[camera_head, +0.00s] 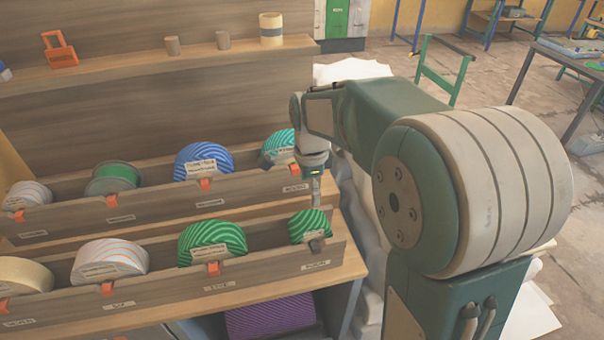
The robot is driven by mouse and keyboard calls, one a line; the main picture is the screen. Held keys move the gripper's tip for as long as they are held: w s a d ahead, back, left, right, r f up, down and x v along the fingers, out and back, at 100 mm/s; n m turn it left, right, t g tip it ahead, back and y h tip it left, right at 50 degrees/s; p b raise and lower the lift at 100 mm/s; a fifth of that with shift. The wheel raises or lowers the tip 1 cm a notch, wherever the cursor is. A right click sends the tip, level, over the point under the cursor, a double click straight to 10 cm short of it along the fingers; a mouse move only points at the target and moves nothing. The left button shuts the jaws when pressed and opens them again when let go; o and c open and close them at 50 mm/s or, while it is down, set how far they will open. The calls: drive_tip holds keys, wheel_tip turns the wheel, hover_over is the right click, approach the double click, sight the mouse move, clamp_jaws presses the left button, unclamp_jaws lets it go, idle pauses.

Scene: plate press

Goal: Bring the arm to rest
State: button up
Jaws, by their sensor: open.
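My arm reaches forward from the right side of the view and bends down at the wrist. My gripper (316,203) points down at the right end of the wooden rack, just above a small green striped roll (308,228) in the front trough. The gripper is open, with no object seen between its fingers. Its fingers are seen edge-on and small. I cannot tell whether the fingertips touch the roll. A teal striped roll (278,146) sits in the back trough, to the left of my wrist.
The front trough (160,292) also holds a larger green roll (212,242), an orange-striped white roll (110,258) and a cream roll (24,275). A blue roll (204,160) sits in the back trough. A purple roll (270,315) lies below. Open floor (480,75) extends at the right.

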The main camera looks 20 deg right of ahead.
drive_tip(key=shift+r, duration=0.1)
drive_tip(key=s+r+n+t, duration=0.2)
drive_tip(key=s+r+n, duration=0.1)
drive_tip(key=s+n, duration=0.6)
drive_tip(key=s+r+n+t, duration=0.3)
drive_tip(key=s+n, duration=0.6)
drive_tip(key=s, duration=0.3)
drive_tip(key=shift+r+t, duration=0.3)
drive_tip(key=shift+r, duration=0.25)
